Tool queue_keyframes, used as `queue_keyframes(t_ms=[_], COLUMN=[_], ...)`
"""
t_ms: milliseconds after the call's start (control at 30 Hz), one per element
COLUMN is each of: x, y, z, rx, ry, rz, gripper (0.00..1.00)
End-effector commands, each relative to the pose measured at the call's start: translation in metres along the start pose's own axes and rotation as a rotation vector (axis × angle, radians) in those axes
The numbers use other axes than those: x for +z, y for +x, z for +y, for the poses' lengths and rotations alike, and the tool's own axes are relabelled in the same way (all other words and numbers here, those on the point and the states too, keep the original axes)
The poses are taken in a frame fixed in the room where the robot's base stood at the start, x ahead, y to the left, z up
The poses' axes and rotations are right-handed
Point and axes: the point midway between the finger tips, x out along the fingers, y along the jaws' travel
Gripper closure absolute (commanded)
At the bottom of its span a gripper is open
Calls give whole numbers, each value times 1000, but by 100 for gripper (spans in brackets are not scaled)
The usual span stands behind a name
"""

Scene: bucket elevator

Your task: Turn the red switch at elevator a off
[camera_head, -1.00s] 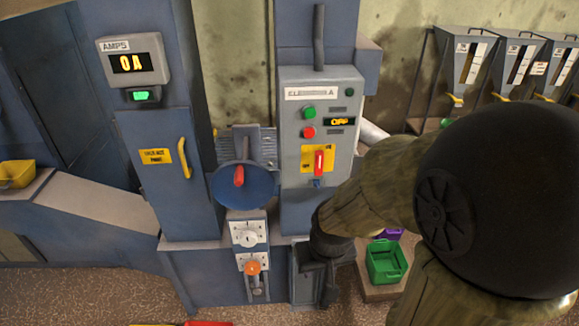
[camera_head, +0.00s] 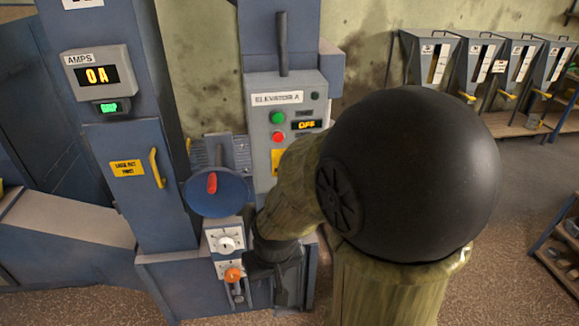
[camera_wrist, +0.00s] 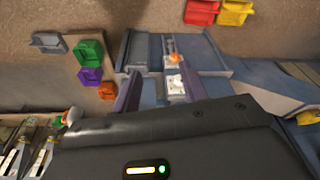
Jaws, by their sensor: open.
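The grey control box (camera_head: 259,150) labelled ELEVATOR A stands at the centre of the head view, with a lit display (camera_head: 307,125) reading OFF. Its red switch is hidden behind my arm; only an edge of its yellow plate (camera_head: 276,158) shows. My gripper (camera_head: 276,288) is low, below the box and right of the orange knob (camera_head: 233,275). In the wrist view my gripper (camera_wrist: 161,92) is open, its two fingers apart, with the white dial (camera_wrist: 176,83) and the orange knob (camera_wrist: 172,57) beyond them. No red switch shows between the fingers.
A blue disc (camera_head: 230,203) with a red handle juts out left of the box. A cabinet with a yellow handle (camera_head: 154,168) stands further left. Several hoppers (camera_head: 430,60) line the back right. Green (camera_wrist: 90,52), purple and orange bins lie at left in the wrist view.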

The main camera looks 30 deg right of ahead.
Motion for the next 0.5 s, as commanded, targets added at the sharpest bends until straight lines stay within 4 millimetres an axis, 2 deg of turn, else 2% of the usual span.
queue_keyframes(t_ms=[267,500], x=[-34,-57], y=[30,66], z=[10,41], rx=[21,121], ry=[250,510], rz=[74,210], gripper=[56,56])
